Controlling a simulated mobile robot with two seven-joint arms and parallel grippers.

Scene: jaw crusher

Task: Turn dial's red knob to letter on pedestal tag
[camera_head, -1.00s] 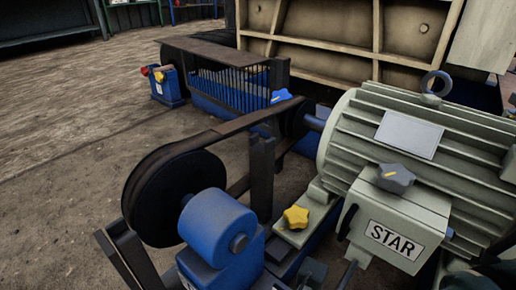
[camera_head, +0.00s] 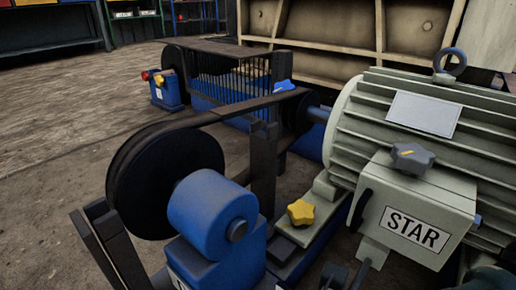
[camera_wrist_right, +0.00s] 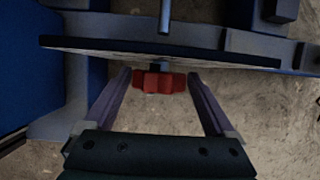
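In the right wrist view, a red lobed knob (camera_wrist_right: 159,82) sits in front of a thin dial plate (camera_wrist_right: 160,50) seen almost edge-on, so its letters cannot be read. My right gripper (camera_wrist_right: 159,79) is open, with one finger on each side of the red knob. Narrow gaps seem to remain between fingers and knob. In the head view, a blue pedestal (camera_head: 213,262) stands at the bottom. Part of a white tag (camera_head: 177,279) shows on it, cut by the frame edge, its letter unreadable.
A grey-green motor (camera_head: 425,130) with a STAR label (camera_head: 413,229) and a grey knob (camera_head: 412,158) fills the right. A yellow knob (camera_head: 301,211) sits beside it. A belt wheel (camera_head: 150,175) stands left. A small blue box (camera_head: 167,90) is farther back. Left floor is clear.

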